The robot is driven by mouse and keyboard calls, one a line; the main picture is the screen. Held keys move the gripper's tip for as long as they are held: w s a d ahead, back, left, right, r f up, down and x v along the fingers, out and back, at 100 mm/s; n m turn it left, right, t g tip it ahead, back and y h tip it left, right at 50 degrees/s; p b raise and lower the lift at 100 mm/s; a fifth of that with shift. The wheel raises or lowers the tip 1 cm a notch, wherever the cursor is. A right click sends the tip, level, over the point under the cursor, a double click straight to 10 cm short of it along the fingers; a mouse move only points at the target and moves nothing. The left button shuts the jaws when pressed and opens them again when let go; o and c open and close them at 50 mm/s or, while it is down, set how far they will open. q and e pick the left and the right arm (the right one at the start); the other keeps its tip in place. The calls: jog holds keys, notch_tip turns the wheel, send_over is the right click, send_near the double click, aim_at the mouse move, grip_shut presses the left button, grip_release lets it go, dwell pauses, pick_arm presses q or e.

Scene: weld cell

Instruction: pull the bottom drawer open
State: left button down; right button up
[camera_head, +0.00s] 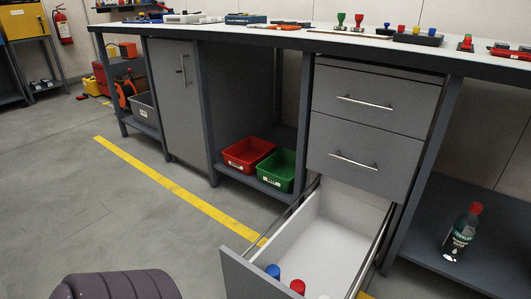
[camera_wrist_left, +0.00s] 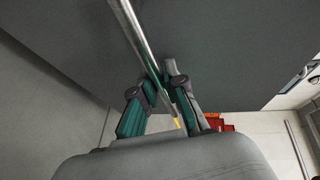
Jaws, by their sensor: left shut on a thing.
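The bottom drawer (camera_head: 327,235) of the grey workbench is pulled well out in the head view. Its white inside shows, with a blue cap (camera_head: 273,270) and a red cap (camera_head: 297,286) near its front panel. The drawer's outer front face and handle are hidden in the head view. In the left wrist view, the silver bar handle (camera_wrist_left: 132,27) runs across the dark grey drawer front (camera_wrist_left: 230,45). My left gripper (camera_wrist_left: 157,82), with green and grey fingers, is shut on this handle. My right gripper is in neither view.
Two closed drawers, the upper (camera_head: 365,102) and middle (camera_head: 357,157), sit above the open one. Red (camera_head: 248,153) and green (camera_head: 276,170) bins stand on a low shelf to the left. A bottle (camera_head: 461,233) stands on the right shelf. The floor at left is clear.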

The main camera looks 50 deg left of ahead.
pick_arm(q)
jog(key=c, duration=1.2)
grip_release()
jog(key=v, duration=1.2)
